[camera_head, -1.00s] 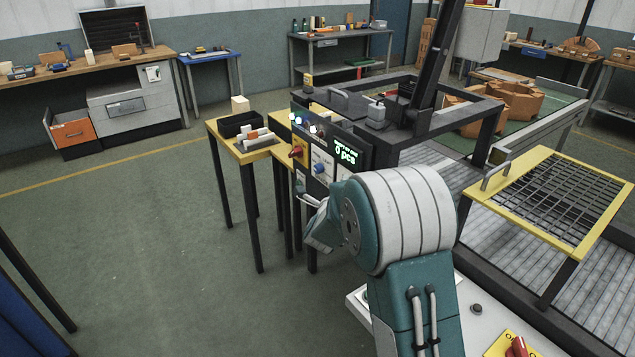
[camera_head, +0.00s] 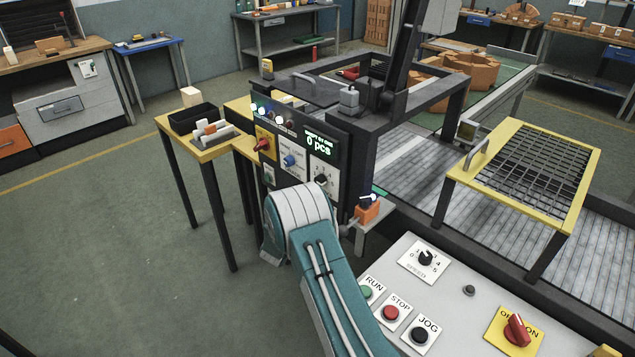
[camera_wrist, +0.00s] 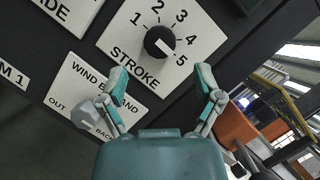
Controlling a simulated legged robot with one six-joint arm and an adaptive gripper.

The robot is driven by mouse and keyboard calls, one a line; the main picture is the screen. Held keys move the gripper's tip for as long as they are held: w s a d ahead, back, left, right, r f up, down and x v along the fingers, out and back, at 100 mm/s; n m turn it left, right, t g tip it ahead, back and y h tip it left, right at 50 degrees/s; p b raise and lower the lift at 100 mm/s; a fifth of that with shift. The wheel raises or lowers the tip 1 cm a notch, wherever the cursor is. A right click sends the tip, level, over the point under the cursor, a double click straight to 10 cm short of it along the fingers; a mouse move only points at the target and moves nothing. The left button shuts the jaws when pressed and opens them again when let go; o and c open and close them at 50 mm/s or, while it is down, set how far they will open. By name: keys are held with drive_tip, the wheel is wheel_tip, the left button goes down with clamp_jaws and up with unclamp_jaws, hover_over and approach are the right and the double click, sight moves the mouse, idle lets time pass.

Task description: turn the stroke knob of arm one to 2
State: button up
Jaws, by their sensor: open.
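The stroke knob (camera_wrist: 160,42) is black and round, on a white plate marked STROKE with numbers 1 to 5. Its pale pointer mark appears to face the 5 side. My gripper (camera_wrist: 162,84) is open and empty, its two teal-and-grey fingers spread below the knob in the wrist view, apart from it. In the head view a black knob (camera_head: 321,180) on a white plate sits on the dark panel; it looks like the same knob.
A plate with a grey winding knob (camera_wrist: 88,116) lies below left of the stroke plate. An orange block (camera_head: 367,211) stands right of my arm. A control desk (camera_head: 455,300) with buttons is at front right. The panel display (camera_head: 318,143) reads 0 pcs.

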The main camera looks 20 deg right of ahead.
drive_tip(key=x, duration=0.5)
drive_tip(key=shift+w+r, duration=0.1)
drive_tip(key=shift+w, duration=0.2)
drive_tip(key=c, duration=0.9)
drive_tip(key=shift+a, duration=0.15)
drive_tip(key=shift+c, duration=1.3)
